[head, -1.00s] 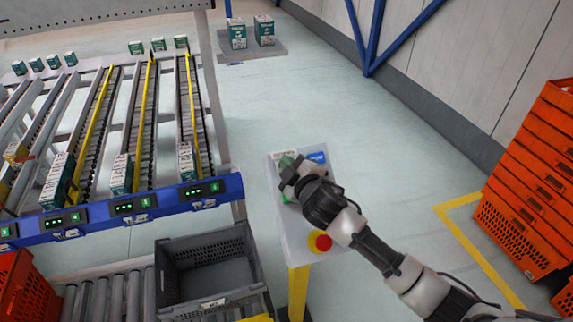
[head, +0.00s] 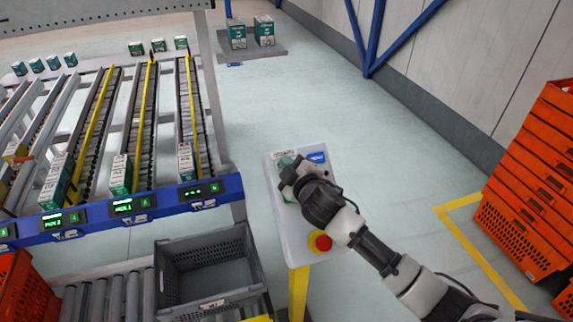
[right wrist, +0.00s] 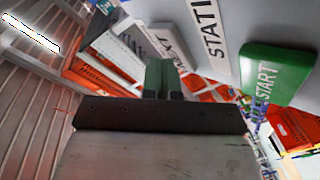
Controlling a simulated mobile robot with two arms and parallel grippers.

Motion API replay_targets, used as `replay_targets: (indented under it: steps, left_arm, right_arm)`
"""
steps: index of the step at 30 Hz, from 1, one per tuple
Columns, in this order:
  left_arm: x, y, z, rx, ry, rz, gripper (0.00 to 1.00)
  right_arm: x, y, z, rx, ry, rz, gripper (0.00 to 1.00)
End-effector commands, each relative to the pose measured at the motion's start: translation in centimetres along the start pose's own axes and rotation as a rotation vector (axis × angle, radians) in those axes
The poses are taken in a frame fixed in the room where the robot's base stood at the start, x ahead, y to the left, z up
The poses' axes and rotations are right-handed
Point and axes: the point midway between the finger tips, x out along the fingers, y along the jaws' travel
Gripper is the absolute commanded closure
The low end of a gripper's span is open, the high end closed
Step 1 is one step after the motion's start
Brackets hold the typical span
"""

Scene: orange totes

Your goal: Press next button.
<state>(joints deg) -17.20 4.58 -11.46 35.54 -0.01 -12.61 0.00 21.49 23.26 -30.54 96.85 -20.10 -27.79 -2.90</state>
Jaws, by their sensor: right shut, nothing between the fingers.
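The control panel (head: 291,232) is a pale sloped box on a yellow post. Near its top edge are a blue button (head: 316,157) and a green part (head: 285,161), with a red stop button (head: 320,241) lower down. My right gripper (head: 288,179) is over the upper left of the panel, shut and empty, and hides part of it. In the right wrist view its fingers (right wrist: 162,79) are together. A green START button (right wrist: 272,76) is to their right, and a partly hidden label ending in "EXT" (right wrist: 176,47) is just beyond them. I cannot tell whether they touch anything. My left gripper is out of view.
A grey crate (head: 240,291) stands left of the panel on rollers. Flow racks with boxes and a blue display rail (head: 165,206) are further left. Orange totes (head: 520,205) are stacked at right.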

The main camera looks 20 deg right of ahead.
Motion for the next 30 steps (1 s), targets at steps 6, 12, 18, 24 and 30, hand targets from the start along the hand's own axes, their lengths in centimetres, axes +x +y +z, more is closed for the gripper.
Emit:
replay_targets:
  steps: [6,12,18,24,30]
  left_arm:
    - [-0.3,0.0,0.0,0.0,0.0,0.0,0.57]
    - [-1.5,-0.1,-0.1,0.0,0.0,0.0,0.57]
    - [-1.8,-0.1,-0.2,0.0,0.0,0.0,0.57]
    - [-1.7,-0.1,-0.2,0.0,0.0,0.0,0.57]
    - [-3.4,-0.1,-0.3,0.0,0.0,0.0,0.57]
  right_arm:
    - [-0.2,0.2,-0.2,0.0,-0.001,-0.001,1.0]
    - [-0.9,0.8,-0.8,0.001,0.0,-0.001,1.0]
    - [-1.3,0.9,-0.9,0.0,-0.001,-0.001,1.0]
    - [-1.3,0.9,-0.9,0.0,-0.001,-0.001,1.0]
    - [-2.3,2.0,-1.9,0.0,0.0,-0.001,1.0]
